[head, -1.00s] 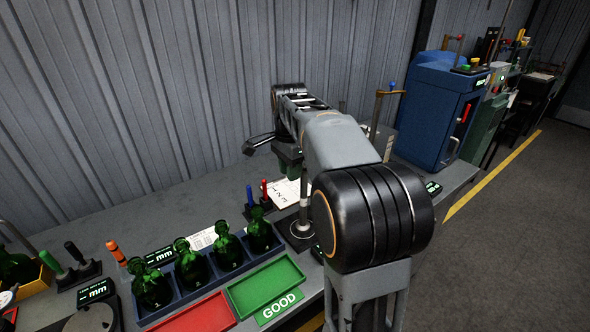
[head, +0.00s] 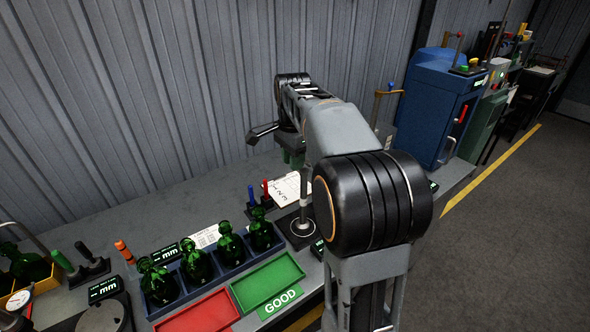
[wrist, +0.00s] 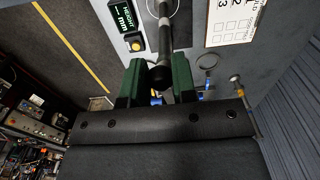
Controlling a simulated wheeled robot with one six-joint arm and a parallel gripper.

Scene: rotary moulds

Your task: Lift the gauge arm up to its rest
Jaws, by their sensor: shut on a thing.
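My gripper (wrist: 159,82) has green fingers, which sit on both sides of a black knob-like end (wrist: 160,77) in the wrist view, shut on it. This piece appears to be part of the gauge arm; a grey post (wrist: 162,22) shows beyond it. In the head view the gauge's post (head: 303,208) stands on a round base on the bench, and its top is hidden by my arm. My gripper (head: 290,158) hangs above the bench beside the upper post. The rest is not clearly seen.
Blue and red upright handles (head: 251,194) stand nearby. A blue cabinet (head: 440,105) is at right; a corrugated wall stands behind.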

